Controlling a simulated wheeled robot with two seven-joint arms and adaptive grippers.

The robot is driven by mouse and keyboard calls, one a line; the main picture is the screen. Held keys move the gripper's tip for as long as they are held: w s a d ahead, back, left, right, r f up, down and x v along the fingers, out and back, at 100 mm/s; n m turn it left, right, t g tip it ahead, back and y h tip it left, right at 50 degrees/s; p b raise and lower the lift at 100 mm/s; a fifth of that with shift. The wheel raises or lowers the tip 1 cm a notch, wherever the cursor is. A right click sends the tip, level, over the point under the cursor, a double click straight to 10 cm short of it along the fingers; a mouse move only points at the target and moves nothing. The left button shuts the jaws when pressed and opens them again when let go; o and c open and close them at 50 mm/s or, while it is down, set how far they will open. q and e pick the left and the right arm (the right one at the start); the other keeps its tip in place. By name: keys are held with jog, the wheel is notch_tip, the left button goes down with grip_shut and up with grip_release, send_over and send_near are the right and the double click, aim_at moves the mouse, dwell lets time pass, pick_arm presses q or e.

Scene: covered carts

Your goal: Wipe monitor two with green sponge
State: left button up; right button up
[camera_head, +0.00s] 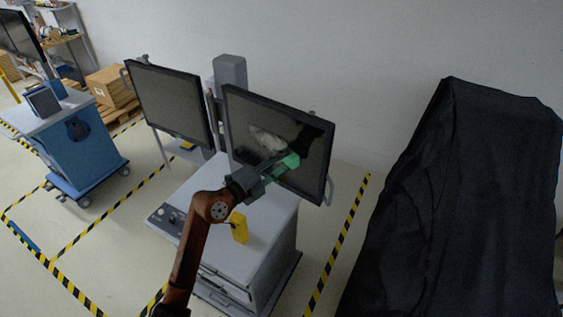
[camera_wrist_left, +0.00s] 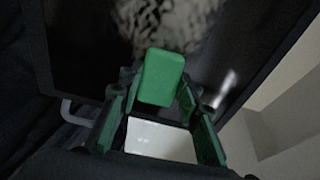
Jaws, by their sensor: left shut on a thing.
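Two dark monitors stand on the middle cart: a left one (camera_head: 168,100) and a right one (camera_head: 305,135). No label shows which is monitor two. The right screen bears a pale grey smudge (camera_head: 266,141), which shows blurred in the left wrist view (camera_wrist_left: 175,22). My left gripper (camera_head: 280,168) is shut on the green sponge (camera_head: 291,161) in front of the right screen's lower half. In the left wrist view the sponge (camera_wrist_left: 161,76) sits between the fingertips, its front towards the screen. I cannot tell whether it touches the glass. My right gripper is out of view.
A yellow sponge-like block (camera_head: 239,228) stands on the grey cart top (camera_head: 195,185), below my left arm. A black-covered bulk (camera_head: 460,200) fills the right side. A blue cart (camera_head: 78,150) stands at the left. Striped floor tape (camera_head: 340,240) runs right of the cart.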

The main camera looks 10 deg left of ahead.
aim_at(294, 156)
pick_arm(q)
jog(key=shift+p+x, duration=0.3)
jog(key=shift+x, duration=0.8)
jog(key=shift+w+d, duration=0.35)
jog(key=shift+d, duration=0.25)
jog(key=shift+w+d, duration=0.2)
jog(key=shift+d, duration=0.05)
jog(key=shift+p, duration=0.3)
jog(key=shift+s+a+p, duration=0.35)
jog(key=shift+s+a, duration=0.15)
jog(key=p+v, duration=0.1)
jog(key=v, duration=0.1)
jog(key=shift+s+a, duration=0.15)
jog(key=shift+a, duration=0.25)
jog(key=shift+p+v, duration=0.55)
jog(key=shift+v, duration=1.5)
jog(key=shift+a, duration=0.15)
jog(key=shift+w, duration=0.25)
